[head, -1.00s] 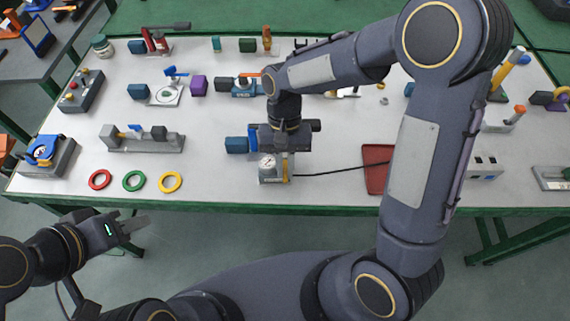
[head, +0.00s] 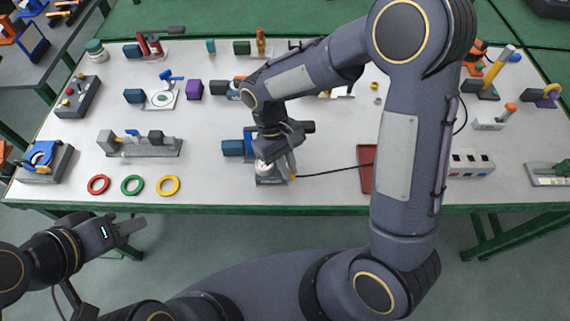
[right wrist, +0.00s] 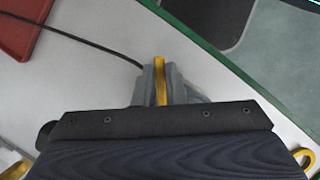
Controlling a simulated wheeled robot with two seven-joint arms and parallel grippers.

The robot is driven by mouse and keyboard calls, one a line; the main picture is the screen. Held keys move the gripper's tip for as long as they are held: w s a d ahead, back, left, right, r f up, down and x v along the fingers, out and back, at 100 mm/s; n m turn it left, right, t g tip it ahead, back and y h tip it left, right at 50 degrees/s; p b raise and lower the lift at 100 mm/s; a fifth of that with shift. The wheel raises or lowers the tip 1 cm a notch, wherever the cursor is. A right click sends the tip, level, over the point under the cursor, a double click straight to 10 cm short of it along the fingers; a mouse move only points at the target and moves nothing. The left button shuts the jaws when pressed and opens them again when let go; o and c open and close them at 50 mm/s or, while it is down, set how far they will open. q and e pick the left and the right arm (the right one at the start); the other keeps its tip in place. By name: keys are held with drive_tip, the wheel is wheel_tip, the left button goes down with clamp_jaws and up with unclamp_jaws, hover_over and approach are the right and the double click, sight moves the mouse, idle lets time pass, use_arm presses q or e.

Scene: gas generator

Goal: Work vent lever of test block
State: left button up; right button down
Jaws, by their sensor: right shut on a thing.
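The test block (head: 268,180) is a small grey unit with a round white gauge (head: 264,168), near the table's front edge. My right gripper (head: 284,158) is over it, tilted, and covers much of its top. It is shut on the yellow vent lever (head: 292,167), which sticks out slanted at the block's right side. In the right wrist view the yellow lever (right wrist: 160,80) stands between grey parts beyond the dark gripper body; the finger contact is largely hidden. My left gripper (head: 130,228) is in front of the table, away from everything; its finger gap is unclear.
A black cable runs from the block to a red tray (head: 367,168) on the right. A blue block (head: 233,148) sits just left of the test block. Red, green and yellow rings (head: 168,186) lie further left. White table top is clear between rings and test block.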

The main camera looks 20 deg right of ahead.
drive_tip(key=n, duration=0.2)
drive_tip(key=n+h, duration=0.1)
drive_tip(key=n, duration=0.1)
drive_tip(key=d+n+t, duration=0.1)
drive_tip(key=shift+w+n+h, duration=0.35)
drive_tip(key=shift+n+h, duration=0.05)
drive_tip(key=n+t, duration=0.1)
drive_tip(key=n, duration=0.1)
drive_tip(key=w+n+t, duration=0.1)
drive_tip(key=n, duration=0.1)
drive_tip(key=shift+d+n+h, duration=0.2)
drive_tip(key=shift+n+h, duration=0.1)
drive_tip(key=shift+n, duration=0.3)
drive_tip(key=c, duration=1.8)
unclamp_jaws()
drive_tip(key=shift+o, duration=0.2)
drive_tip(key=v, duration=0.8)
drive_tip(key=shift+f, duration=0.1)
